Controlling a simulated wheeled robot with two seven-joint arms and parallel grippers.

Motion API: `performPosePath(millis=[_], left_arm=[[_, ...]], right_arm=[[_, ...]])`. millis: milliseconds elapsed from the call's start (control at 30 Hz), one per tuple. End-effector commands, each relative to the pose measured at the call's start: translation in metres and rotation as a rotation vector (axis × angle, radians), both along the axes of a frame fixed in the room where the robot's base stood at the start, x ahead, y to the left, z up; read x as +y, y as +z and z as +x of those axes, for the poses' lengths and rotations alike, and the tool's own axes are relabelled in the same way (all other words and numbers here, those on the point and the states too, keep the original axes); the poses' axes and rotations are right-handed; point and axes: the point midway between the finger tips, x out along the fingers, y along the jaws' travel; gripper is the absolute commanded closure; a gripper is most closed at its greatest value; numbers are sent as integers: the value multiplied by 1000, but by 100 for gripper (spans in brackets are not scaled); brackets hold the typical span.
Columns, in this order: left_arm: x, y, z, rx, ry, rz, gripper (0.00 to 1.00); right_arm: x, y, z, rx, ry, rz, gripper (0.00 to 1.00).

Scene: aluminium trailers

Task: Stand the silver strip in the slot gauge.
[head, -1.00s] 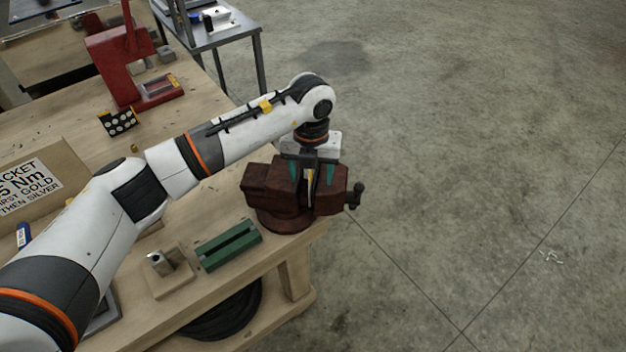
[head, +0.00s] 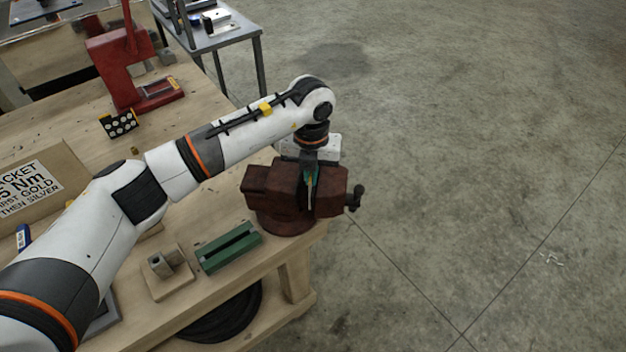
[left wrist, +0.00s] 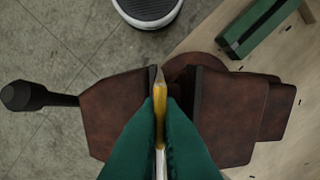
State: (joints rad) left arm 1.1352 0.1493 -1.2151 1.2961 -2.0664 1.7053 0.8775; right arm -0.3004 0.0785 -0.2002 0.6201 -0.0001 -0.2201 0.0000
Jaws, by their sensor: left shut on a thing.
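My left gripper (head: 310,184) is above the dark red vise (head: 270,184), with its green fingers pointing down at the jaw gap and shut on a thin upright strip. In the left wrist view the strip (left wrist: 160,100) shows edge-on between the fingers (left wrist: 160,125). It looks yellowish towards its pointed far end and pale nearer the camera, so its colour is hard to judge; I take it for the silver strip. Its lower part is between the vise jaws. The green slotted block (head: 229,247), which looks like the slot gauge, lies on the bench left of the vise, its slot empty. My right gripper is out of view.
A wooden base with a small metal holder (head: 160,264) stands left of the green block. A red press (head: 118,70), a block with round pale spots (head: 119,124) and a lettered sign (head: 28,188) are farther left. The vise handle (head: 355,197) sticks out over the floor.

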Motion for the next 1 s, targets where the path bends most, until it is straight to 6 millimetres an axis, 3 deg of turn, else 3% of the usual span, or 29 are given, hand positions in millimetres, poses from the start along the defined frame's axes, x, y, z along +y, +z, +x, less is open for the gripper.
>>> performPosePath(millis=[1000], left_arm=[[0, 60, 0, -2, 0, 0, 100]], right_arm=[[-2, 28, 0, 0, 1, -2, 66]])
